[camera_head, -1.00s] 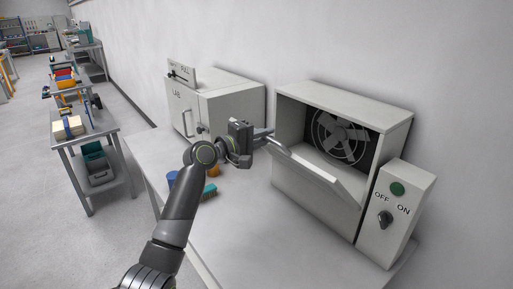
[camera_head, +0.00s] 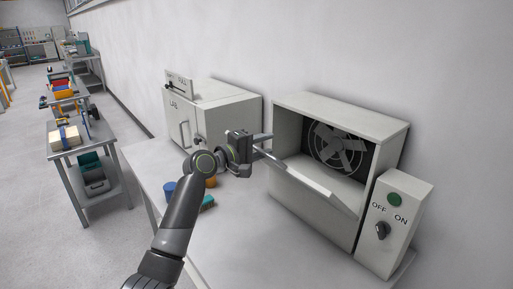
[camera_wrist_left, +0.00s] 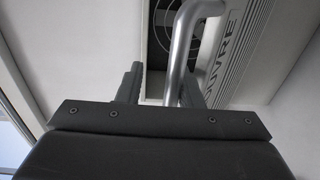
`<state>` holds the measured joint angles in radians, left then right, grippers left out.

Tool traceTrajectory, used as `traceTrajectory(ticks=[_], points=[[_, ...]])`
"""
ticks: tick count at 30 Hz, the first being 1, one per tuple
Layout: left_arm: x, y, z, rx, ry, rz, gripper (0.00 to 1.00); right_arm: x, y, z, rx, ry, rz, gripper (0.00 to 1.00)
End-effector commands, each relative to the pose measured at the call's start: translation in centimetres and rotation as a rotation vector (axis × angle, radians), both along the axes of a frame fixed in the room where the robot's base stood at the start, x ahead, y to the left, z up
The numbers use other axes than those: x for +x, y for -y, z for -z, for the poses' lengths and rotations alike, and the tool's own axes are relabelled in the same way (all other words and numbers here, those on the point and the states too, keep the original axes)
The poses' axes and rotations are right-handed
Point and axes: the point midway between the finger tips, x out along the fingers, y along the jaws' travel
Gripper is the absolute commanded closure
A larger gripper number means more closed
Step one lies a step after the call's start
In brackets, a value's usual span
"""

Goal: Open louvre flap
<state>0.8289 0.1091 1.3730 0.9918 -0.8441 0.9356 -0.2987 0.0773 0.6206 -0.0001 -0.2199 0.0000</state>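The louvre flap (camera_head: 318,188) is hinged on the front of a grey box housing and hangs tilted outward, leaving the opening and the fan (camera_head: 338,147) behind it visible. A silver bent handle (camera_head: 270,157) sticks out from the flap. In the left wrist view, the handle (camera_wrist_left: 180,45) passes between my two fingers, and part of the word "LOUVRE" shows on the ridged flap (camera_wrist_left: 238,45). My left gripper (camera_head: 264,141) is at the handle. Its fingers (camera_wrist_left: 160,88) are apart, with a gap on the left and the handle close to the right finger. My right gripper is out of view.
A control box (camera_head: 396,222) with a green button and an OFF/ON knob stands right of the housing. A grey cabinet (camera_head: 225,112) stands left at the back. A blue cup (camera_head: 169,190) and a green brush (camera_head: 207,203) lie on the pale table (camera_head: 255,240).

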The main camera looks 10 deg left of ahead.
Motion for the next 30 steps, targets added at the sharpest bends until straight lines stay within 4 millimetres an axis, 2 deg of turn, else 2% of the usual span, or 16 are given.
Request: traceTrajectory(ticks=[8,24,30], points=[[-1.7,-1.8,-0.1,0.0,0.007,-0.002,0.68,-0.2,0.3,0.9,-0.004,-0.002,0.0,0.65],[-9.3,-9.4,-0.5,0.004,0.007,-0.004,0.68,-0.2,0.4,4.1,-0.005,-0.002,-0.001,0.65],[-11.3,-11.3,-0.7,0.003,0.003,-0.002,0.68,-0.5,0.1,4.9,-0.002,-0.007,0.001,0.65]])
